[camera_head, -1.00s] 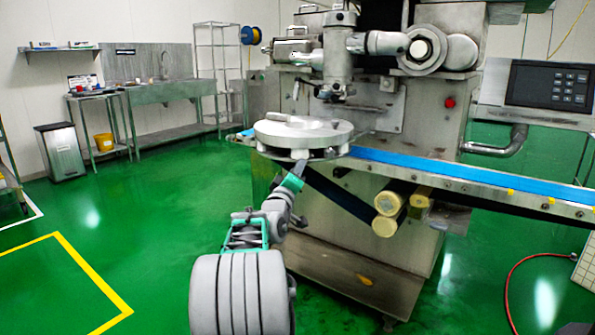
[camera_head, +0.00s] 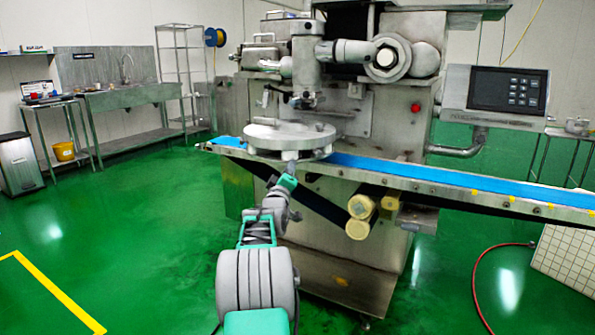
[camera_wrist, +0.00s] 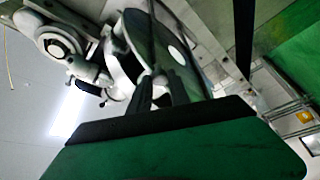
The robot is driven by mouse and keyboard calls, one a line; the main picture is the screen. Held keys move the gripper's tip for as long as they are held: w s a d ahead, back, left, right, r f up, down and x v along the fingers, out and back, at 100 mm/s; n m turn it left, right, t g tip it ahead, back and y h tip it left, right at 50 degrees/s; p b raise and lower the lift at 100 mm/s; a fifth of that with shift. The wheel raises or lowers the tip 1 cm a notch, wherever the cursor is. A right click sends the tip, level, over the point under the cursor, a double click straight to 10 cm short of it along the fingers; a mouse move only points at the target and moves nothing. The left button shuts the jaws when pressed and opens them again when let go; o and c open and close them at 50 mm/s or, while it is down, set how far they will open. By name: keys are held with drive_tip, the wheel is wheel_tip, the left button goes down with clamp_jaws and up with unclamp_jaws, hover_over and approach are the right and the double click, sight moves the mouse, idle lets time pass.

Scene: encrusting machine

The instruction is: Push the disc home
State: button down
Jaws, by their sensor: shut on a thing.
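The disc (camera_head: 290,138) is a wide, flat, round grey metal piece with a raised bar on top. In the head view it lies level at the left part of the machine's belt, in front of and below the machine's nozzle head (camera_head: 307,75). My gripper (camera_head: 291,167) reaches in from the front, at the near lower side of the disc. In the wrist view my gripper's two dark fingers (camera_wrist: 157,80) are close together at the disc (camera_wrist: 185,75). The exact contact is small and partly hidden.
The blue conveyor belt (camera_head: 420,177) runs right from the disc, with yellow-ended rollers (camera_head: 358,228) below it. A control panel (camera_head: 508,88) hangs at right. A red hose (camera_head: 476,290) lies on the floor at right. The green floor at left is open.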

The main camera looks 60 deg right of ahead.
drive_tip(key=c, duration=1.2)
unclamp_jaws()
drive_tip(key=p+v, duration=0.1)
drive_tip(key=v, duration=0.7)
drive_tip(key=shift+w, duration=0.1)
